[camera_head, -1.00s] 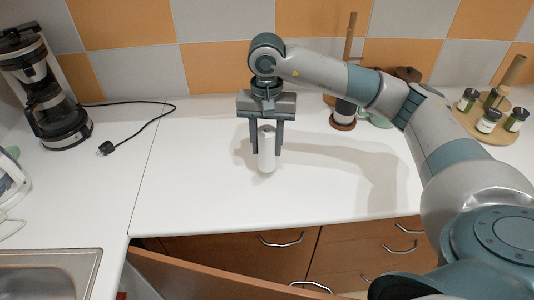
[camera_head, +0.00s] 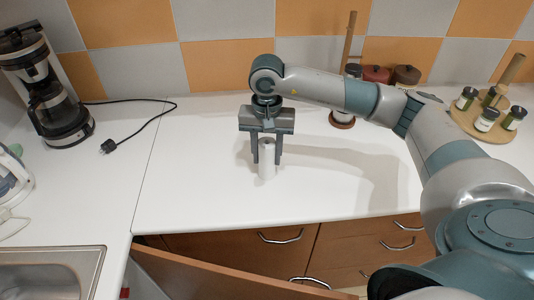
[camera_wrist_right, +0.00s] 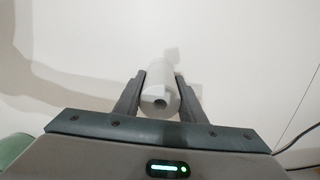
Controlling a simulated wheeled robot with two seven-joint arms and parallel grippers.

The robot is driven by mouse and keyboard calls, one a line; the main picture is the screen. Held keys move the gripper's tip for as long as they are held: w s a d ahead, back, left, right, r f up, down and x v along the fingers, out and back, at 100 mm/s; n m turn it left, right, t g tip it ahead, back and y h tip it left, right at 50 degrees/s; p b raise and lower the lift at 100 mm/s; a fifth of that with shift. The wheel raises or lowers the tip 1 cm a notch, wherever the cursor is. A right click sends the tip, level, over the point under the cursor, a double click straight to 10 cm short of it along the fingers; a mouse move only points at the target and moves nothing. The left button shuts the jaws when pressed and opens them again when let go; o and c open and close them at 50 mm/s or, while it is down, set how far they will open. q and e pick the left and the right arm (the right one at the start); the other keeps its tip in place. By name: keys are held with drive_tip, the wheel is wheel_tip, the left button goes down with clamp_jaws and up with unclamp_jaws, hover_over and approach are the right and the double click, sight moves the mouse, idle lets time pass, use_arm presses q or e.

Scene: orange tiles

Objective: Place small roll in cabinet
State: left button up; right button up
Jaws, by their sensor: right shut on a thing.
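The small white roll (camera_head: 267,160) is upright between the fingers of my right gripper (camera_head: 266,154), over the white counter in the head view. My right gripper points down and is shut on the roll's upper part. In the right wrist view the roll (camera_wrist_right: 160,92) sits between both fingers, its hollow end facing the camera. I cannot tell whether its base touches the counter. The cabinet (camera_head: 215,275) is below the counter, with a brown door swung open at the front. Its inside is mostly hidden. My left gripper is not in view.
A coffee maker (camera_head: 52,95) with a loose black cord stands at the left, above a sink (camera_head: 50,275). A round board (camera_head: 490,125) with several jars is at the right. Pots (camera_head: 376,75) stand at the back. The middle counter (camera_head: 200,190) is clear.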

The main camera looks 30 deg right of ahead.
drive_tip(key=o, duration=1.1)
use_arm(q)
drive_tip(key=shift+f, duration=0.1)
use_arm(e)
drive_tip(key=shift+r+p, duration=0.15)
drive_tip(key=shift+p, duration=0.15)
drive_tip(key=shift+r, duration=0.1)
wheel_tip(320, 180, up, 5)
drive_tip(key=b, duration=0.2)
drive_tip(key=shift+w+b, duration=0.1)
drive_tip(key=shift+b, duration=0.2)
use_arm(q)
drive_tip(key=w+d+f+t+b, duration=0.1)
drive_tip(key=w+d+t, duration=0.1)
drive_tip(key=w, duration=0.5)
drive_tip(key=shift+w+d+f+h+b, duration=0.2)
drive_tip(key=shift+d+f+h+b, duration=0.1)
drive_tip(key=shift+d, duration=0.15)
use_arm(e)
wheel_tip(320, 180, up, 7)
hover_over(266, 139)
drive_tip(key=s, duration=0.1)
drive_tip(key=shift+s+a, duration=0.1)
drive_tip(key=shift+a, duration=0.15)
drive_tip(key=shift+o, duration=0.6)
